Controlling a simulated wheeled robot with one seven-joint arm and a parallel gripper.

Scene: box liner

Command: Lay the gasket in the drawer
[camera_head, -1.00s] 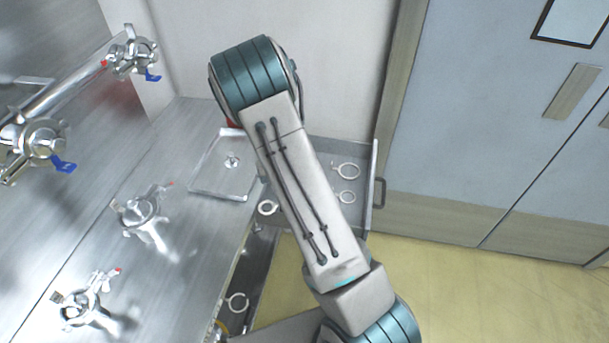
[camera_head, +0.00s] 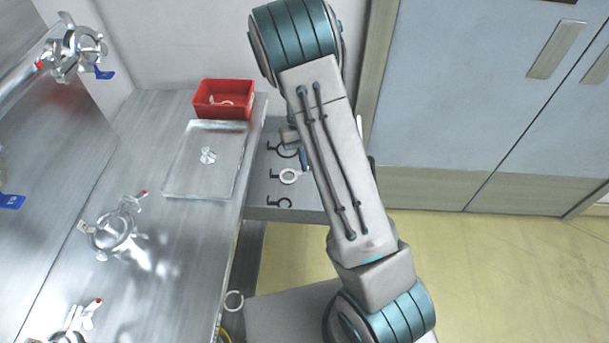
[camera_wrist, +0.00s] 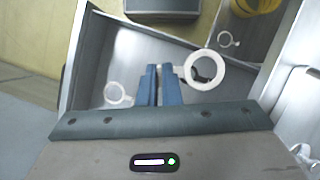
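A white ring gasket (camera_head: 289,183) with a side tab hangs over the drawer (camera_head: 310,213). It shows large in the wrist view (camera_wrist: 224,69), its tab meeting the fingers. My gripper (camera_wrist: 160,72) has its blue fingers close together, shut on the tab. In the head view the gripper (camera_head: 304,158) is partly behind my arm. Dark ring shapes (camera_head: 283,203) line the drawer's left part, and the gasket overlaps the middle one. I cannot tell whether they are marks or parts. Another white ring (camera_wrist: 108,95) lies in the drawer. My arm hides the drawer's right side.
On the steel counter stand a clear tray (camera_head: 180,191) with a small part in it and a red bin (camera_head: 222,110). Several metal clamps (camera_head: 112,240) are left of these. Another white ring (camera_head: 233,308) is lower down, outside this drawer. Cabinet doors (camera_head: 480,90) stand at right.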

